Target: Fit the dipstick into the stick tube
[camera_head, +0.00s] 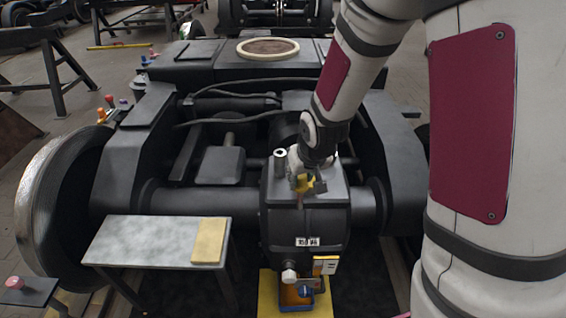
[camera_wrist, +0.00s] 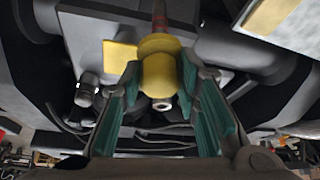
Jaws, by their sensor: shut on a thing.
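My gripper (camera_head: 306,177) is shut on the yellow handle of the dipstick (camera_head: 302,185), over the top of the dark gearbox housing (camera_head: 308,223). The thin reddish-brown stick hangs below the handle, in front of the housing's upper part. In the wrist view the rounded yellow handle (camera_wrist: 158,72) sits between the green-lined fingers (camera_wrist: 160,85), and the stick runs to the top edge. A short grey metal cylinder with a dark opening (camera_head: 281,161) stands on the housing, left of my gripper; it may be the stick tube. I cannot tell where the stick's tip is.
A grey side table with a yellow pad (camera_head: 150,240) stands at the front left. A blue and orange box (camera_head: 296,298) lies on a yellow mat below the housing. Bogie frame beams, cables and a large wheel (camera_head: 60,205) surround the housing.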

